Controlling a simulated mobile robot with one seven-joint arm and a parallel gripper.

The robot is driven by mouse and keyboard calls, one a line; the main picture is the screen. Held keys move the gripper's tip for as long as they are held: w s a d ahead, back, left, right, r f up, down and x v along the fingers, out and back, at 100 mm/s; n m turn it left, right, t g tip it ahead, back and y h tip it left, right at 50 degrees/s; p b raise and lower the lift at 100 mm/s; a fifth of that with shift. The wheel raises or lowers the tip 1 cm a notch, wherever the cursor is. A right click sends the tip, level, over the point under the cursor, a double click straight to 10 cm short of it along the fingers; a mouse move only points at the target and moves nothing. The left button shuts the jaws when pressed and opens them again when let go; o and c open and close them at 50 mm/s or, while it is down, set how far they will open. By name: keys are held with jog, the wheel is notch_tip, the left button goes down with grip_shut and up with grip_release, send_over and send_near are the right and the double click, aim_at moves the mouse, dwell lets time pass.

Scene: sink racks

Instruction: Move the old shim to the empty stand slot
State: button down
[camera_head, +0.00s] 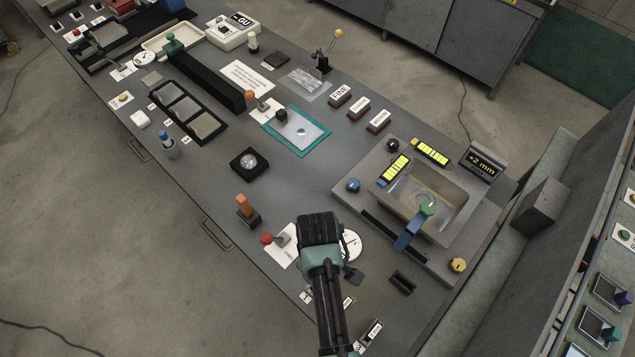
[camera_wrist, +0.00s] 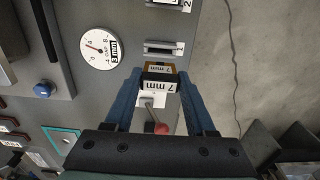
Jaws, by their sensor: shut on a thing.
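My gripper (camera_wrist: 157,78) is shut on a shim (camera_wrist: 157,86) in the wrist view. A black open slot (camera_head: 403,283) lies right of the arm.
A white dial gauge (camera_wrist: 100,46) sits close to the gripper. A red-knobbed lever (camera_head: 266,239) stands left of the arm. An orange block on a black base (camera_head: 247,210) is farther left. A sink unit (camera_head: 440,190) with a blue-handled tap lies to the right.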

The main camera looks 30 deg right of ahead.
jog(key=shift+r, duration=0.1)
jog(key=shift+f+b, duration=2.05)
jog(key=shift+f, duration=0.95)
jog(key=shift+f+b, duration=1.05)
jog(key=shift+f, duration=1.05)
jog(key=shift+c, duration=0.8)
grip_release()
jog(key=shift+r, duration=0.15)
notch_tip(320, 180, up, 13)
jog(key=shift+f+b, duration=0.1)
jog(key=shift+b, duration=0.55)
